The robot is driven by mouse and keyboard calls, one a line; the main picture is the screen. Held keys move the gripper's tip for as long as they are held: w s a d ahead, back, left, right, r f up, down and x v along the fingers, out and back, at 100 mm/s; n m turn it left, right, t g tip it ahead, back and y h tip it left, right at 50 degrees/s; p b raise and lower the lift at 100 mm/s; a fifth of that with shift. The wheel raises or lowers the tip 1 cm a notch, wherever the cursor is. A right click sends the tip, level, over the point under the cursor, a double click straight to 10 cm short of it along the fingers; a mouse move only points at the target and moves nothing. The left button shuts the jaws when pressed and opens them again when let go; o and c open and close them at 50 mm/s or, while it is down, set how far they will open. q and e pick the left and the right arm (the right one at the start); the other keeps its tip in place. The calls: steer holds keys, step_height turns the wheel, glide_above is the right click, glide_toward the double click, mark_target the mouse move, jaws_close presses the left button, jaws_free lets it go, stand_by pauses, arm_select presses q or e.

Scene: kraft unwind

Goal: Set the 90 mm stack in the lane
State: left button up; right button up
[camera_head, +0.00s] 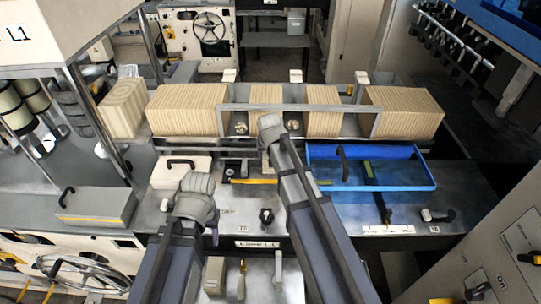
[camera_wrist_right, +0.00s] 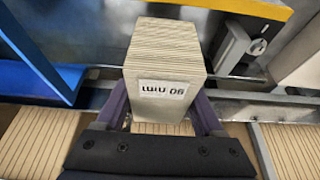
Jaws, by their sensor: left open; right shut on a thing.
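My right gripper (camera_wrist_right: 163,112) is shut on the 90 mm stack (camera_wrist_right: 165,58), a pale layered block. Its white label reads 90 mm upside down in the right wrist view. In the head view this gripper (camera_head: 270,128) is at the near side of the lane (camera_head: 300,107), a grey metal frame; the arm hides most of the held stack there. Kraft stacks in the lane stand at the left (camera_head: 188,110), middle (camera_head: 264,94), right of middle (camera_head: 323,96) and far right (camera_head: 402,112). My left gripper (camera_head: 195,196) is open and empty above the bench.
A blue tray (camera_head: 400,186) lies on the bench to the right of my right arm. A grey box with a black handle (camera_head: 96,207) is at the left, and a white handled block (camera_head: 180,172) lies nearer the lane. Another kraft stack (camera_head: 123,107) stands left of the lane.

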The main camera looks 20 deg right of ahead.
steer(key=shift+f+b, duration=3.2)
steer(key=shift+f, duration=0.25)
steer(key=o, duration=1.5)
steer(key=shift+c, duration=0.2)
steer(key=shift+r, duration=0.1)
steer(key=p+v, duration=0.7)
steer(key=shift+s+r, duration=0.2)
steer(key=shift+r, duration=0.15)
steer(key=shift+f, duration=0.1)
